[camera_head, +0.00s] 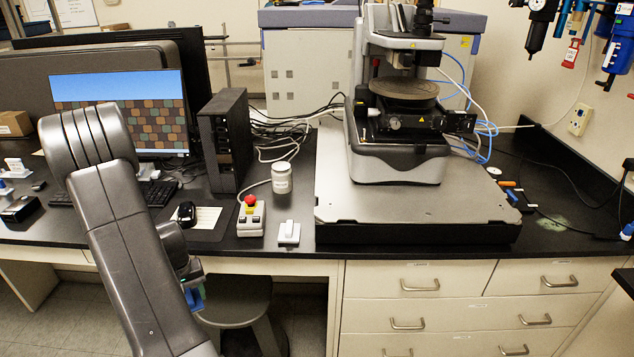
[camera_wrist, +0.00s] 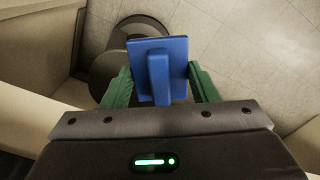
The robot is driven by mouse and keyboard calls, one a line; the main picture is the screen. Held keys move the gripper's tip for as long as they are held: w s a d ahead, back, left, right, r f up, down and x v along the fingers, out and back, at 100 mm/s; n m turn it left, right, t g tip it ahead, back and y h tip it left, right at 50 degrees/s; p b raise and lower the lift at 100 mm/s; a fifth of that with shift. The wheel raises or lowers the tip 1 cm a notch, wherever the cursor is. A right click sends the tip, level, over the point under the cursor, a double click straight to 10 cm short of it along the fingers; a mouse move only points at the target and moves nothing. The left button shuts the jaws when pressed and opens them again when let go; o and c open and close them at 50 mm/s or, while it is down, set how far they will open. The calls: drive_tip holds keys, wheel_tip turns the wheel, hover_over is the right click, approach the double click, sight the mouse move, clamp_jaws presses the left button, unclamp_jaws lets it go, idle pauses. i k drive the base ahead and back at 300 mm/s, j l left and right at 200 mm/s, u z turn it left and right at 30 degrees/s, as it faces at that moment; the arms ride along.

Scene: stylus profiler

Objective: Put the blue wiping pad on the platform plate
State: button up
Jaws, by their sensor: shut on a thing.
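The blue wiping pad (camera_wrist: 176,82), a flat piece with a raised grip bar, is held between the green fingers of my gripper (camera_wrist: 160,74) in the wrist view. The fingers are shut on it. In the head view only a bit of the blue pad (camera_head: 196,299) shows beside my arm, in front of the bench and below its top; my arm hides most of it. The wide grey platform plate (camera_head: 470,204) lies on the black bench to the right, well apart from my gripper. The profiler (camera_head: 398,165) stands on its back part; its front strip and right side are bare.
A control box with a red button (camera_head: 251,218), a white handled piece (camera_head: 289,233) and a white jar (camera_head: 282,178) stand left of the plate. Small tools (camera_head: 515,195) lie to its right. A round stool (camera_head: 238,300) is under the bench, below the pad.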

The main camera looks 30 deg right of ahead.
sight(345, 202)
drive_tip(key=k+l+z, duration=0.15)
drive_tip(key=l, duration=0.2)
drive_tip(key=k+l+z, duration=0.15)
drive_tip(key=l, duration=0.2)
drive_tip(key=k+l+z, duration=0.2)
drive_tip(key=l, duration=0.2)
drive_tip(key=l+z, duration=0.15)
drive_tip(key=l, duration=0.25)
drive_tip(key=k, duration=0.05)
